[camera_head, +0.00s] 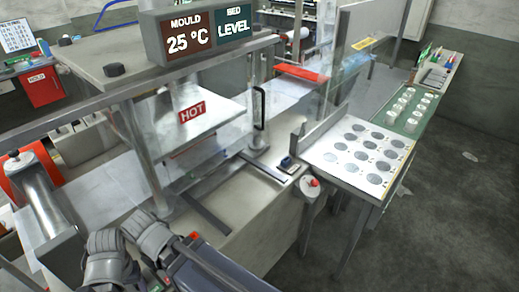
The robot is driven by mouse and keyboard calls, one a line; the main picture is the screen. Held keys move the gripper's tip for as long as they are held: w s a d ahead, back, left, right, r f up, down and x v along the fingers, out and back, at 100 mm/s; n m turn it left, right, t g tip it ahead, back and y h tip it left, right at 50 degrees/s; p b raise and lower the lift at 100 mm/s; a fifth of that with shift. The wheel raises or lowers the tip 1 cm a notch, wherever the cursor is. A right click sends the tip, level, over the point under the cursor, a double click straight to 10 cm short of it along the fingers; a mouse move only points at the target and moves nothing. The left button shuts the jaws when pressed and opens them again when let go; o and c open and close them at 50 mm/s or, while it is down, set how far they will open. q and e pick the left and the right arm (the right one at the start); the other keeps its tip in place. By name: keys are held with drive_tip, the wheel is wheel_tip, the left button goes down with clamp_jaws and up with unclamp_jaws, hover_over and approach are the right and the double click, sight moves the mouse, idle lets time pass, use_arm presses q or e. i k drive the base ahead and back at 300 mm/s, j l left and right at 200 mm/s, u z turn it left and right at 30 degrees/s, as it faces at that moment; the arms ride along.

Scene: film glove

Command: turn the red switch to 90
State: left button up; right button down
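The display (195,32) above the machine reads "MOULD 25 °C" and "BED LEVEL". Grey jointed parts (128,246) at the bottom left look like my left gripper. They are far from the knob, and I cannot tell whether they are open or shut. I cannot make out my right gripper.
A white tray (334,183) with dark round discs stands right of the knob. A green bench (408,124) with small jars is behind it. A "HOT" sign (192,112) marks the raised plate. The floor (440,225) at right is clear.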

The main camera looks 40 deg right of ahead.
sight(315, 183)
drive_tip(key=z, duration=1.85)
